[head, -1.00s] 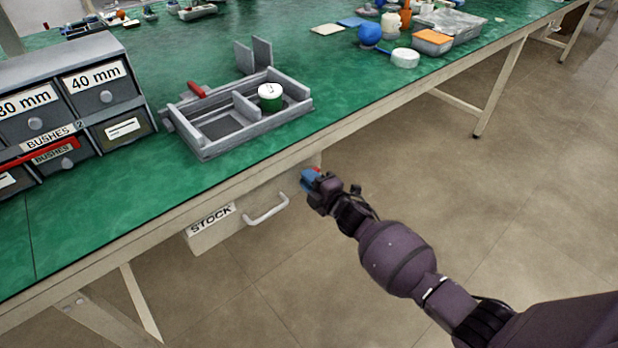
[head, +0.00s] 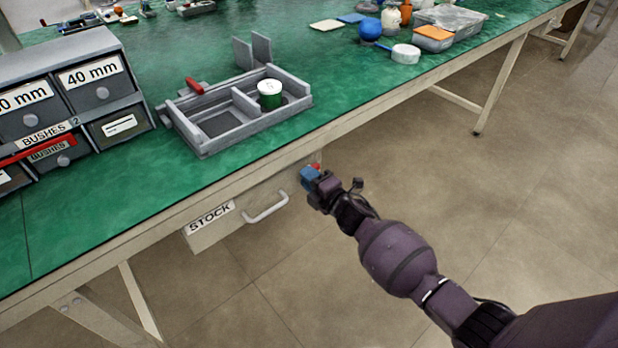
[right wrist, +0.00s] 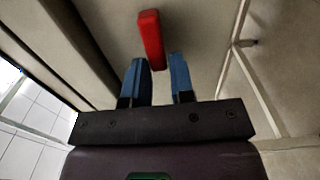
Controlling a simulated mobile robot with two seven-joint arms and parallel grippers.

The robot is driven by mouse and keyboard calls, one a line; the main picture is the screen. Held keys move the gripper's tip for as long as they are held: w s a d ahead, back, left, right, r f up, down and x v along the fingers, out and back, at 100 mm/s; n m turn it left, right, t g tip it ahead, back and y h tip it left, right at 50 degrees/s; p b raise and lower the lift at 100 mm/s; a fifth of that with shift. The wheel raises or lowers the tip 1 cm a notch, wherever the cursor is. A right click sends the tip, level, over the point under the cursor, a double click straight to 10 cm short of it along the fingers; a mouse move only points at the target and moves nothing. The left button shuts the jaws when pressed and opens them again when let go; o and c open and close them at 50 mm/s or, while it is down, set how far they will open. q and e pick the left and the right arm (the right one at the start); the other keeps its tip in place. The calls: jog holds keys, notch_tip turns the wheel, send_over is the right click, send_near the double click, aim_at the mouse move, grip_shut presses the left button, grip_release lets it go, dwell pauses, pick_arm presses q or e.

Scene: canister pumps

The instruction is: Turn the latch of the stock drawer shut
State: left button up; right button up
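The stock drawer (head: 237,213) hangs under the front edge of the green bench, with a STOCK label and a pale bar handle (head: 266,208). Its red latch (head: 317,166) shows only as a small bit at the drawer's right end in the head view. In the right wrist view the latch (right wrist: 151,38) is a red bar standing nearly upright, slightly tilted. My right gripper (head: 308,174) is at that end of the drawer. Its blue fingers (right wrist: 158,72) are apart, with the latch's lower end at the gap between their tips; contact cannot be told. My left gripper is out of view.
On the bench, a grey tray (head: 208,149) holds a green and white canister (head: 270,94). A grey drawer cabinet (head: 70,58) stands at the left. Bench legs (head: 503,82) stand at the right and lower left. The floor in front of the bench is clear.

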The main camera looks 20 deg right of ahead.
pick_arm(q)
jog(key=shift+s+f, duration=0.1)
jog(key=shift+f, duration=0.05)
pick_arm(e)
jog(key=o, duration=0.3)
pick_arm(q)
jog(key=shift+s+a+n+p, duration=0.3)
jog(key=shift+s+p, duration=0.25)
jog(key=shift+p, duration=0.55)
pick_arm(e)
jog(key=v, duration=1)
jog(key=shift+s+d, duration=0.15)
jog(key=shift+s, duration=0.25)
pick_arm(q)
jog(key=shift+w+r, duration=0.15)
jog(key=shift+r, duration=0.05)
